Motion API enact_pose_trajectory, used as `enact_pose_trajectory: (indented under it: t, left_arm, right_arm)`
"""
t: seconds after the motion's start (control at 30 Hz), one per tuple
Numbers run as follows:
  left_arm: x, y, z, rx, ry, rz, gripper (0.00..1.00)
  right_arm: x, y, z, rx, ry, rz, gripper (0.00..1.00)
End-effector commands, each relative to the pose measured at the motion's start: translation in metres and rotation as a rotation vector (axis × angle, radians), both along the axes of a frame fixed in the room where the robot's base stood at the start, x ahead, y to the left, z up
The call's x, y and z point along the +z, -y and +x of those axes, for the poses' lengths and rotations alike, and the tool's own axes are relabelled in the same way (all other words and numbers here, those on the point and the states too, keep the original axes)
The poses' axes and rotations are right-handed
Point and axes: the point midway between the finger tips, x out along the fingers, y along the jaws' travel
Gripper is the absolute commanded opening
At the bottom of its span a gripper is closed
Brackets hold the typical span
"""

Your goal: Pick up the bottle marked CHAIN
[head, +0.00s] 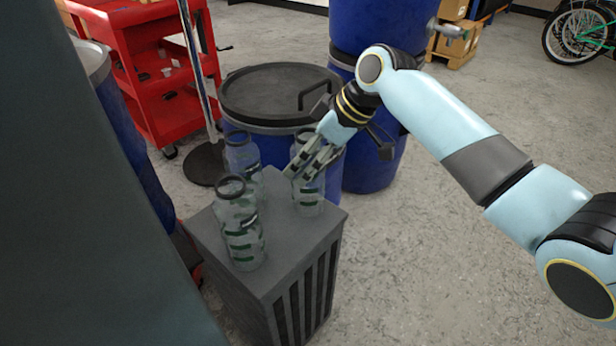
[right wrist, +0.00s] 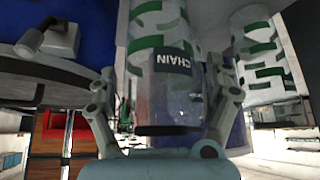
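The bottle marked CHAIN (right wrist: 165,85) is clear with green bands and a black label. It shows upside down in the right wrist view, its dark cap towards the bottom. In the head view this bottle (head: 308,195) stands at the right back of a grey slatted stand, partly covered by my right gripper (head: 308,160). That gripper is open, its fingers on either side of the bottle in the right wrist view (right wrist: 168,75), with a gap seeming to show at the left finger. My left gripper is not in view.
Two similar bottles stand on the grey stand (head: 285,262): one in front (head: 240,235) and one behind it (head: 243,155). A blue drum with a black lid (head: 275,92) is close behind. A red cart (head: 140,70) stands at back left. Floor to the right is clear.

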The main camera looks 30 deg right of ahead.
Motion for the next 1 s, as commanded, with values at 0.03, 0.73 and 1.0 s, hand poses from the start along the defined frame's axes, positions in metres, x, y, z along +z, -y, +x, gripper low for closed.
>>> enact_pose_trajectory:
  t: [0.03,0.73,1.0]
  left_arm:
    - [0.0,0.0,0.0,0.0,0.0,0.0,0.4]
    - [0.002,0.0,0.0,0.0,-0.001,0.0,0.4]
    - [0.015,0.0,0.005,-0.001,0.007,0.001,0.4]
  right_arm:
    - [0.0,0.0,0.0,0.0,0.0,0.0,0.74]
    - [0.004,0.0,0.0,0.0,0.002,0.0,0.27]
    - [0.043,0.0,0.001,0.001,0.006,0.0,0.27]
